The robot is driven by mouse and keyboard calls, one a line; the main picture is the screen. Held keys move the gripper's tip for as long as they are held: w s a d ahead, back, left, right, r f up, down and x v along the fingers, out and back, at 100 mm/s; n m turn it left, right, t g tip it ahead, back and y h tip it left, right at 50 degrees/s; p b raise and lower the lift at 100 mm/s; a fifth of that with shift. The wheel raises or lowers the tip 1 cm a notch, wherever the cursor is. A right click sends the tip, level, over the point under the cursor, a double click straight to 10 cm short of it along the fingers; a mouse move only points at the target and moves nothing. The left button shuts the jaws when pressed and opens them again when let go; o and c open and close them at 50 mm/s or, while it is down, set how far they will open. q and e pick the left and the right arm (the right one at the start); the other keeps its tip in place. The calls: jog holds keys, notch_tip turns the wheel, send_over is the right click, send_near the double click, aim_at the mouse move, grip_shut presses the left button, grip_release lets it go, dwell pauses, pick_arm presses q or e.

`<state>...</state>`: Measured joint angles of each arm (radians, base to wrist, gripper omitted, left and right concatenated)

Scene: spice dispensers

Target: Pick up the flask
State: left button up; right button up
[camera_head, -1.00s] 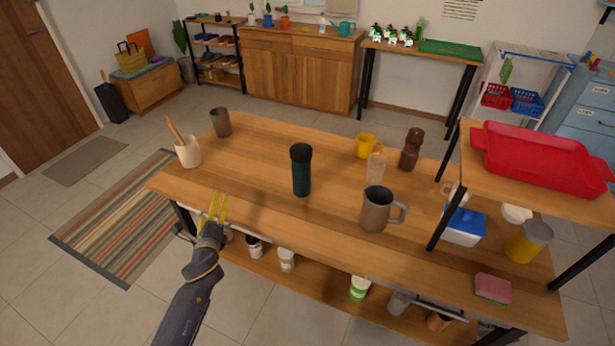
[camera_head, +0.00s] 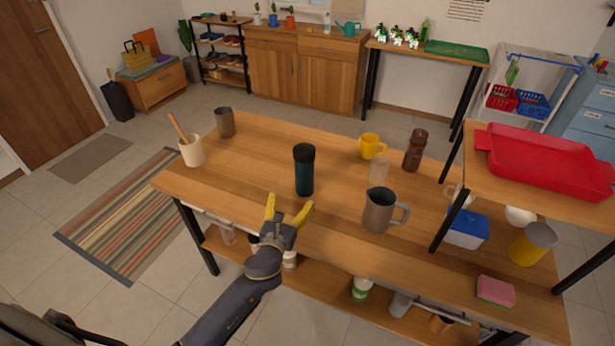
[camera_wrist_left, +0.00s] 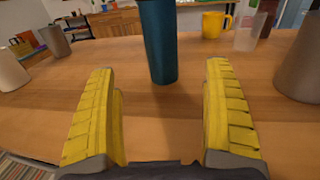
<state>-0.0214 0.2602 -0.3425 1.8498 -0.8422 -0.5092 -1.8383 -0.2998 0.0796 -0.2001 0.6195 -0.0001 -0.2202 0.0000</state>
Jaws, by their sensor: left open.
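The flask (camera_head: 304,172) is a tall dark teal cylinder with a black lid. It stands upright on the wooden table, left of the middle. In the left wrist view the flask (camera_wrist_left: 158,40) is straight ahead, between and beyond the two yellow fingers, with its top out of frame. My left gripper (camera_head: 290,207) is open and empty at the table's near edge, just in front of the flask and not touching it. Its fingers also show in the left wrist view (camera_wrist_left: 160,115), spread wide. My right gripper is not in view.
A grey pitcher (camera_head: 379,212) stands right of the flask. Behind it are a clear cup (camera_head: 378,169), a yellow mug (camera_head: 371,146) and a brown bottle (camera_head: 415,151). A utensil crock (camera_head: 192,152) and dark tumbler (camera_head: 225,122) stand left. The table between flask and crock is clear.

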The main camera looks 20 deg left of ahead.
aim_at(302, 178)
pick_arm(q)
jog(key=w, duration=1.4)
jog(key=shift+w, duration=0.1)
jog(key=shift+c, duration=0.3)
jog(key=shift+r, duration=0.1)
jog(key=c, duration=1.4)
